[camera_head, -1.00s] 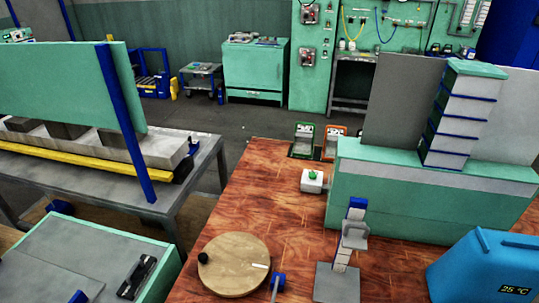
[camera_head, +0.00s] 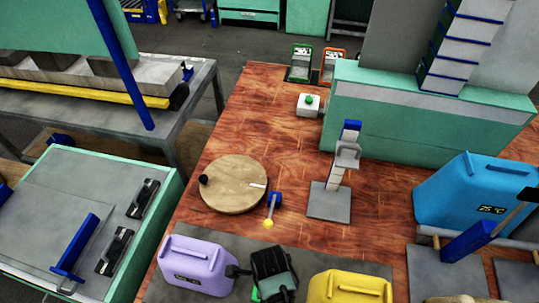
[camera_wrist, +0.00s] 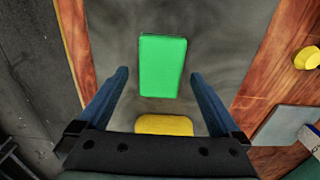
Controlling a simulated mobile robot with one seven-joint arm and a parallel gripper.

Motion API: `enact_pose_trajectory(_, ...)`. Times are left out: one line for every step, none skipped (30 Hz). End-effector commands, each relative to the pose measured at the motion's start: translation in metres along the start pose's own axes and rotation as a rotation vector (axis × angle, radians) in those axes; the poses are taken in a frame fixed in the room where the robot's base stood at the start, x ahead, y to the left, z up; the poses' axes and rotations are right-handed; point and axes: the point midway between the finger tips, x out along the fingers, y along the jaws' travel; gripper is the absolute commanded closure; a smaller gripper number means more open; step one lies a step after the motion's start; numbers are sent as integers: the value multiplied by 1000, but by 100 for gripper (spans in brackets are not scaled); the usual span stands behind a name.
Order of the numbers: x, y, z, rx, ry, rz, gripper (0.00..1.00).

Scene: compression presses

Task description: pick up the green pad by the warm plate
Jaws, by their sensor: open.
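The bright green pad (camera_wrist: 163,65) lies on a dark grey surface (camera_wrist: 215,30) in the wrist view. My gripper (camera_wrist: 160,76) is open, with one blue finger on each side of the pad's lower half in the picture; I cannot tell the height between them. A yellow block (camera_wrist: 164,125) shows just below the pad, partly hidden by my gripper's body. In the head view my gripper (camera_head: 272,272) is over the grey mat (camera_head: 222,240), between two cans, and hides most of what is under it. A small bright green patch (camera_head: 255,294) shows beside it. No warm plate can be told apart clearly.
A purple can (camera_head: 196,265) stands left of my gripper and a yellow can (camera_head: 350,288) right of it. A blue can (camera_head: 470,193) reads 25 °C. A round wooden disc (camera_head: 233,184), a blue lever (camera_head: 273,206) and a stand (camera_head: 330,202) are behind on the wooden table.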

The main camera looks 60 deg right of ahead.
Motion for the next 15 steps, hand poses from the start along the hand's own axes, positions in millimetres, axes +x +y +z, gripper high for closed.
enact_pose_trajectory(6,0,0,1,1,1,0)
enact_pose_trajectory(10,0,0,1,1,1,0)
enact_pose_trajectory(14,0,0,1,1,1,0)
enact_pose_trajectory(16,0,0,1,0,0,0)
enact_pose_trajectory(18,0,0,1,1,1,0)
enact_pose_trajectory(20,0,0,1,0,0,0)
enact_pose_trajectory(21,0,0,1,0,-1,0)
enact_pose_trajectory(21,0,0,1,-1,-1,0)
enact_pose_trajectory(21,0,0,1,-1,-1,0)
enact_pose_trajectory(22,0,0,1,-1,-2,0)
enact_pose_trajectory(21,0,0,1,-1,-2,0)
enact_pose_trajectory(21,0,0,1,-1,-1,0)
enact_pose_trajectory(21,0,0,1,-1,-1,0)
enact_pose_trajectory(21,0,0,1,-1,-1,0)
enact_pose_trajectory(21,0,0,1,-1,-1,7)
